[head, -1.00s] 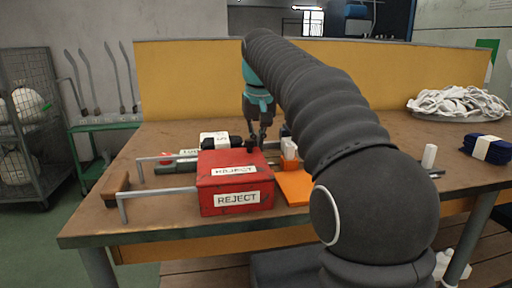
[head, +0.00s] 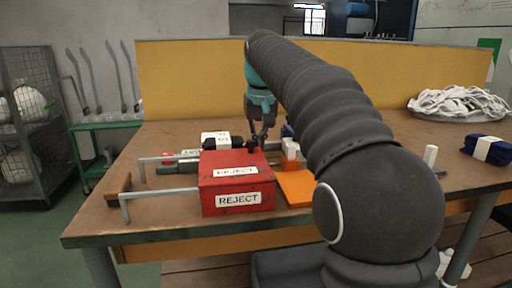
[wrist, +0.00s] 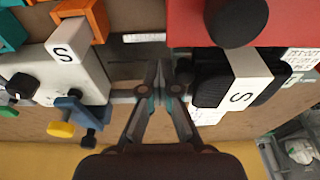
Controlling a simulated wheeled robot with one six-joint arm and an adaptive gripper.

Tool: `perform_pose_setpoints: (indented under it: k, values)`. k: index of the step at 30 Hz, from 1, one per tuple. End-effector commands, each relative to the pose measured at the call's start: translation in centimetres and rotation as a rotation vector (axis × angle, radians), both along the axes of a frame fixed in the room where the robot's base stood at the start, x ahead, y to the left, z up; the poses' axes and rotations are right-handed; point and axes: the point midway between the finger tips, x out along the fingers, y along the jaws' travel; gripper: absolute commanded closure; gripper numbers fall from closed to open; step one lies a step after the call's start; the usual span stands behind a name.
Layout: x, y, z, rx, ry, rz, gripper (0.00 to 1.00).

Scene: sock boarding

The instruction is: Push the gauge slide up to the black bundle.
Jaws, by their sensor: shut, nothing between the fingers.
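The black bundle (wrist: 210,92), with a white band marked S, lies right of my gripper in the wrist view. In the head view the black bundle (head: 222,143) is behind the red box, left of my gripper (head: 258,140). My gripper (wrist: 160,66) is shut and empty, with its fingertips over the metal rail, apart from the bundle. A light grey block (wrist: 88,68) with a black knob stands left of the fingers and looks like the gauge slide, though I cannot be sure. My arm hides part of this area in the head view.
The red REJECT box (head: 238,185) stands close in front of the gripper. An orange tray (head: 296,188) lies to its right. A blue bundle (head: 488,150) and a pile of white socks (head: 458,103) are at the right.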

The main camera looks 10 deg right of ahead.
Motion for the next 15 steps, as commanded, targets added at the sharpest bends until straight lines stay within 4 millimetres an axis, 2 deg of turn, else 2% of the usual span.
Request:
perform_pose_setpoints:
  k: [7, 15]
  values:
    - [0.0, -0.7, 0.3, -0.003, 0.0, -0.008, 1.0]
    - [0.0, -0.7, 2.0, -0.004, 0.001, -0.007, 1.0]
